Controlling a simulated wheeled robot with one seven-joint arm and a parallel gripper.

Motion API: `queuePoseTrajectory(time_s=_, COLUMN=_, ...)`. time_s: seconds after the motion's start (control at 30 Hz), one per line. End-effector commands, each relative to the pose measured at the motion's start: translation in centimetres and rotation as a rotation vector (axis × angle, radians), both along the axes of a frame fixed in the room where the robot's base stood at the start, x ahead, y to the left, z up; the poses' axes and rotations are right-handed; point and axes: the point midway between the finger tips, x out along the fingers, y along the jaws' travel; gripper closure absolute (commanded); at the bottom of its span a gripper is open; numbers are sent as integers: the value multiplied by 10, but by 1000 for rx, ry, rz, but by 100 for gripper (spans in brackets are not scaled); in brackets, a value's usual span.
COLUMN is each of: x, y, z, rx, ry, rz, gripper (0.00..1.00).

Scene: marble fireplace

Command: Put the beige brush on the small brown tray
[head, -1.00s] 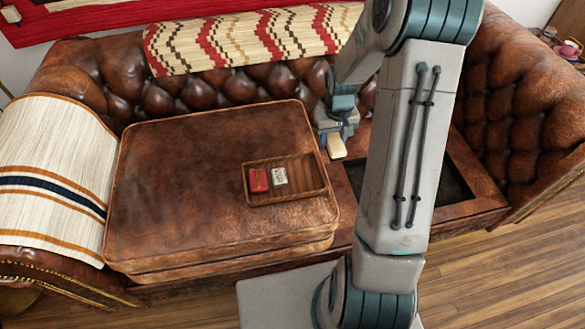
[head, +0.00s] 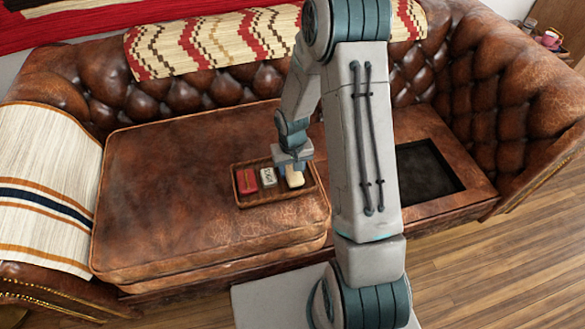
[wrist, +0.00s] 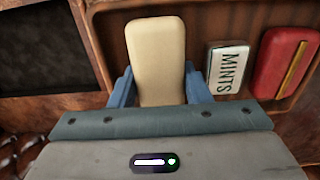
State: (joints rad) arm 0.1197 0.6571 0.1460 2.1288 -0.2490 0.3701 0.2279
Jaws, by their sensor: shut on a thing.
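The beige brush (head: 295,180) is in the jaws of my gripper (head: 293,168), at the right part of the small brown tray (head: 264,203). In the wrist view the brush (wrist: 156,48) stands between the two blue fingers (wrist: 159,88), with its far end over the tray floor (wrist: 112,50). I cannot tell whether the brush touches the tray floor. The tray lies on the brown leather cushion (head: 170,190). My gripper hides part of the tray's back right side.
In the tray, a white mints tin (head: 267,177) lies beside the brush, and a red box (head: 246,181) lies at the left end. Right of the cushion is a dark recessed panel (head: 428,165). The sofa back (head: 210,85) rises behind.

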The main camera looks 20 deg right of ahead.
Motion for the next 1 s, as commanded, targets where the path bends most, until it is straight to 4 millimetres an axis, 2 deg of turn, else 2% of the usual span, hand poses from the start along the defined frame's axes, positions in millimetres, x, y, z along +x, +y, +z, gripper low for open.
queuePoseTrajectory(time_s=0.23, x=0, y=0, z=-3, rx=0, ry=-1, rz=0, gripper=78)
queuePoseTrajectory(time_s=0.27, x=0, y=0, z=-3, rx=0, ry=-1, rz=0, gripper=54)
queuePoseTrajectory(time_s=0.33, x=0, y=0, z=-2, rx=0, ry=-1, rz=-1, gripper=35)
queuePoseTrajectory(time_s=0.6, x=0, y=0, z=-1, rx=0, ry=-1, rz=-1, gripper=35)
queuePoseTrajectory(time_s=0.73, x=1, y=0, z=5, rx=0, ry=-2, rz=-1, gripper=35)
queuePoseTrajectory(time_s=0.87, x=1, y=-1, z=27, rx=0, ry=-5, rz=-2, gripper=35)
queuePoseTrajectory(time_s=1.0, x=2, y=-1, z=58, rx=0, ry=-6, rz=-2, gripper=35)
